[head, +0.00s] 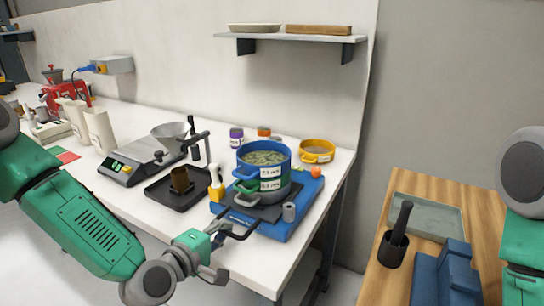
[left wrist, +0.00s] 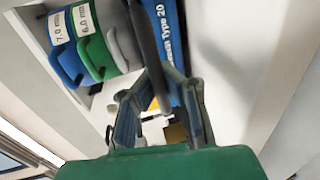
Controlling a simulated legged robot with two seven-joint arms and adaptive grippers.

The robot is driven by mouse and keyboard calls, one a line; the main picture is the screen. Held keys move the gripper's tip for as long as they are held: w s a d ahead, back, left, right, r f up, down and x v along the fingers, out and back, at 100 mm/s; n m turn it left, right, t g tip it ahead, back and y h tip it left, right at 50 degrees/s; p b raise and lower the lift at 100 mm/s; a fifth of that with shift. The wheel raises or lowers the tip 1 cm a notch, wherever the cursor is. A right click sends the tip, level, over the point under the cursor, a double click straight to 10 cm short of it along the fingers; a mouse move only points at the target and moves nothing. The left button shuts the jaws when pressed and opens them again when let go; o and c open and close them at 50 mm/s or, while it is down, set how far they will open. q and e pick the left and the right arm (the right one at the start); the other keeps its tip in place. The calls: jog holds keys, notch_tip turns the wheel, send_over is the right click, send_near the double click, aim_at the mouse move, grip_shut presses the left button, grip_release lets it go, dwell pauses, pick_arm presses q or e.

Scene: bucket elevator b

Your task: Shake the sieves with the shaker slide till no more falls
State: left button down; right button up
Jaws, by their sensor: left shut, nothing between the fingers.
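The sieve stack stands on the blue shaker base (head: 303,205) at the bench's right end. Its blue top sieve (head: 250,172), marked 7.0 mm, holds pale green-brown material; a green sieve (head: 268,185), marked 6.0 mm, sits below, above a grey part. Both sieves also show at upper left in the left wrist view (left wrist: 68,62). The dark slide (head: 268,212) lies at the base's front, with a black handle bar (left wrist: 148,45). My left gripper (head: 222,232) is shut and empty beside this handle; contact is unclear. My right gripper is out of view.
A black tray (head: 160,198) with a brown cup, a scale (head: 128,168) and a yellow bottle (head: 216,187) stand left of the shaker. A yellow sieve (head: 317,150) is behind it. A wooden table (head: 470,200) stands right, beyond a floor gap.

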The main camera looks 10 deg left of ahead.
aim_at(243, 213)
pick_arm(q)
jog(key=shift+s+f, duration=0.15)
jog(key=shift+w+d, duration=0.2)
jog(key=shift+w, duration=0.35)
jog(key=shift+b+x, duration=0.5)
jog(key=shift+x, duration=0.4)
jog(key=shift+w+d+r, duration=0.25)
jog(key=shift+w+r, duration=0.05)
jog(key=shift+w, duration=0.35)
jog(key=c, duration=0.9)
grip_release()
